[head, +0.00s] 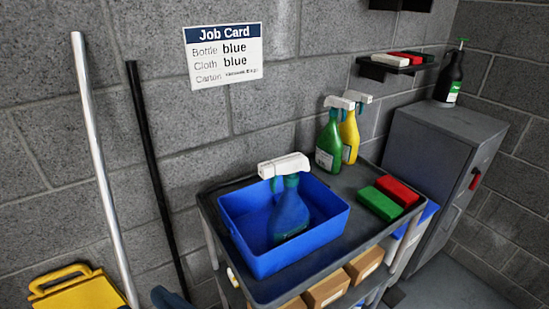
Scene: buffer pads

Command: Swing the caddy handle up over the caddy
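The blue caddy (310,240) is an open box on the left part of the grey cart top. A blue spray bottle (289,212) with a white spray head (284,165) stands inside it, its head above the rim. I cannot make out the caddy's handle; no handle shows arched over the box. My gripper is not in view.
The cart (345,212) also bears a green spray bottle (328,143), a yellow one (349,138), and green (379,203) and red (398,190) pads. Cartons (327,288) sit below. A grey cabinet (432,160) stands right, a yellow bucket (80,292) lower left.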

